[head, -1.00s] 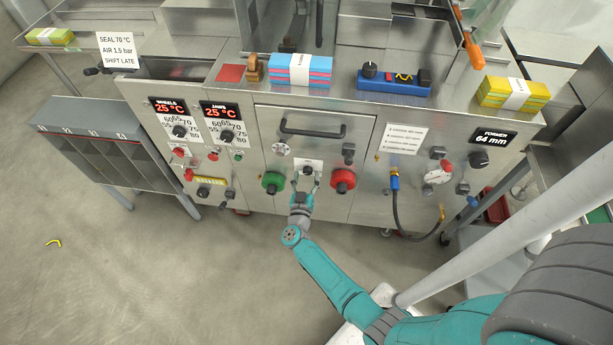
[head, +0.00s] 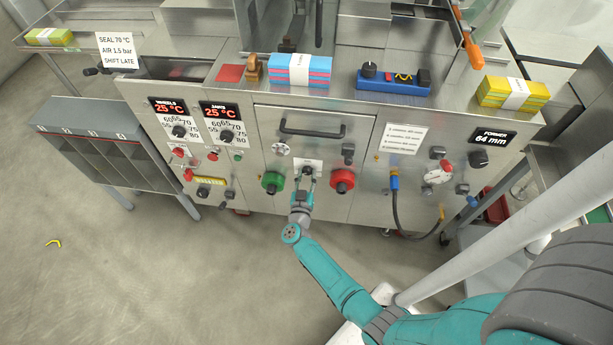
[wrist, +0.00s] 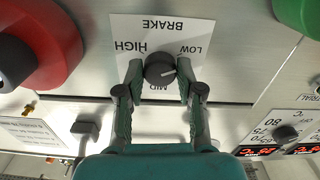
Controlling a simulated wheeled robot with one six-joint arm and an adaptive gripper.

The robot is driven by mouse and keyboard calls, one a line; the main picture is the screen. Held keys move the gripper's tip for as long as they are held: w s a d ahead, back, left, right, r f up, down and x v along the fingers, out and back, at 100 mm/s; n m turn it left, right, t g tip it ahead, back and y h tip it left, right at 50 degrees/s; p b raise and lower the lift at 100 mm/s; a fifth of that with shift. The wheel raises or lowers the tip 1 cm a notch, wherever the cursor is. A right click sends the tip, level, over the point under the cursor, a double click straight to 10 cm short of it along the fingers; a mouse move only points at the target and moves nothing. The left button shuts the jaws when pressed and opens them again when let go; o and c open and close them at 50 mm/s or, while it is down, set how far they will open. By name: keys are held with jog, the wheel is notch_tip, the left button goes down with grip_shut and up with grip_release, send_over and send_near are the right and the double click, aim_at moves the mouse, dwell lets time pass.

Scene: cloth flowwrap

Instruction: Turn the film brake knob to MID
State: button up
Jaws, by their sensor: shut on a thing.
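The film brake knob (wrist: 159,69) is a round dark knob on a white BRAKE plate (wrist: 187,27), seen upside down in the wrist view. HIGH, LOW and MID are printed around it.
A green button (head: 272,182) and a red button (head: 342,180) flank the brake plate closely. A drawer handle (head: 312,130) is above it. A hose (head: 398,212) hangs to the right.

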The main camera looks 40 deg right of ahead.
jog(key=m, duration=1.1)
jog(key=shift+m, duration=0.4)
jog(key=m, duration=1)
jog(key=shift+m, duration=0.4)
jog(key=o, duration=1.2)
jog(key=shift+c, duration=0.2)
jog(key=shift+a, duration=0.1)
